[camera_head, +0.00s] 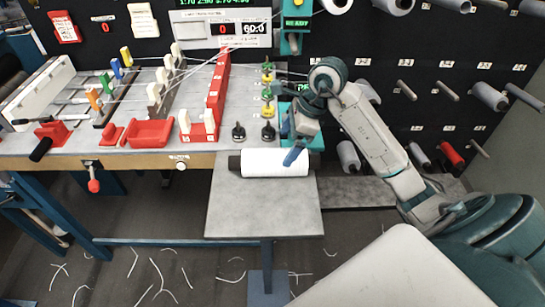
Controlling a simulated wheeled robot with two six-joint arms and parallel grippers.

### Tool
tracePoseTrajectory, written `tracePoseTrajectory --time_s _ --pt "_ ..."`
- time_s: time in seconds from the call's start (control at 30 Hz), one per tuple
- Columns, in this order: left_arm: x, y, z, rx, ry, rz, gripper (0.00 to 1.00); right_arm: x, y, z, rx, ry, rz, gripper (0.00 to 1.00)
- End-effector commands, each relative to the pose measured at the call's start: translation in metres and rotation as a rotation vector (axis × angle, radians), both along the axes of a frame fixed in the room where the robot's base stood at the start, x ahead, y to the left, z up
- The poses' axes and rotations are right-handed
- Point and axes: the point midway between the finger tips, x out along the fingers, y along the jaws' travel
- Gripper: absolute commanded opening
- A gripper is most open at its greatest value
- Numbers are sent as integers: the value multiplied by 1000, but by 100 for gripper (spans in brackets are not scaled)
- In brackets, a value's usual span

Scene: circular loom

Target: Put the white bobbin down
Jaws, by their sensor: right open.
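The white bobbin (272,163) lies on its side near the back edge of the small grey side table (262,208), its dark core end showing at the left. My right gripper (290,156) is above the bobbin's right end, pointing down, with its blue fingertip at the bobbin's upper edge. The jaws are open; the view does not show clearly whether a finger touches the bobbin. My left gripper is not in view.
The loom bench (130,160) adjoins behind, with a red tray (148,133) and black knobs (238,131). A dark pegboard with spools (348,157) stands at the right. The side table's front is clear. Thread scraps litter the floor.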

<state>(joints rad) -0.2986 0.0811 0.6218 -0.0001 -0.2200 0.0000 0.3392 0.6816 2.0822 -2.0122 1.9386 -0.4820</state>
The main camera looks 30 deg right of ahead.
Motion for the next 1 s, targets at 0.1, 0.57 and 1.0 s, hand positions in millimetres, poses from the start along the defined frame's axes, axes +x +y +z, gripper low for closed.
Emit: tracePoseTrajectory --time_s 0.1,0.57,1.0 --pt "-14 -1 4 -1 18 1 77 2 5 -12 3 2 0 93" --pt "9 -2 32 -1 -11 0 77 11 23 -56 4 3 -1 93" --pt "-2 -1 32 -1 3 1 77 13 25 -65 0 0 -1 74"
